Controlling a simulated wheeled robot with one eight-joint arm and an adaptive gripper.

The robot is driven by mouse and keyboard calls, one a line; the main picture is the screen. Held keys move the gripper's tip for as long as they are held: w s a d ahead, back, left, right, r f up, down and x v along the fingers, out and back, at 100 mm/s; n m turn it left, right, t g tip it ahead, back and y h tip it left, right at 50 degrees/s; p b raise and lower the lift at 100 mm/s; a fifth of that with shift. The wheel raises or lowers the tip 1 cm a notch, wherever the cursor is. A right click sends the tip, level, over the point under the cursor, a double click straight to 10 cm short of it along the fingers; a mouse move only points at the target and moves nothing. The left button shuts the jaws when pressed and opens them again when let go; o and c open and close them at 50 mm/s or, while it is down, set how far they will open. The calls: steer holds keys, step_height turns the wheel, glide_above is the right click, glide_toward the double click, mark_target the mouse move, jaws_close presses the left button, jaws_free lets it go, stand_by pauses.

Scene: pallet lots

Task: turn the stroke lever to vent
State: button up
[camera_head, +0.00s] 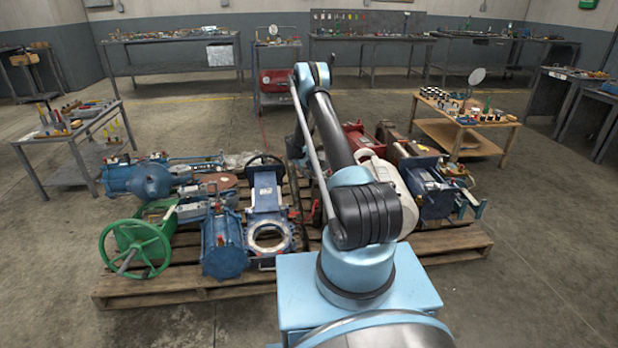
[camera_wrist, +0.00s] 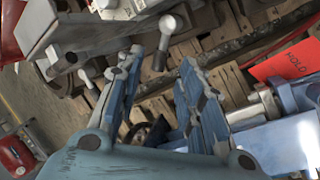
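In the wrist view, my gripper (camera_wrist: 161,60) is open, its two blue fingers spread apart. A short grey lever with a rounded end (camera_wrist: 168,23) shows at the gap between the fingertips; it may be the stroke lever. Its narrow stem points down the picture between the tips, and I see no finger clearly closed on it. A grey and white housing (camera_wrist: 92,28) lies beside it at upper left. I cannot read any vent marking. In the head view my arm hides the gripper, and I cannot make out the lever.
Wooden pallets (camera_head: 150,289) carry crowded valves and actuators, including a green handwheel (camera_head: 135,250) and a blue gate valve (camera_head: 266,190). In the wrist view, a red HOLD tag (camera_wrist: 288,62) and a blue cylinder body (camera_wrist: 282,140) lie right of the fingers. Open floor surrounds the pallets.

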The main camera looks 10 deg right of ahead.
steer(key=shift+x, duration=1.55)
jaws_close()
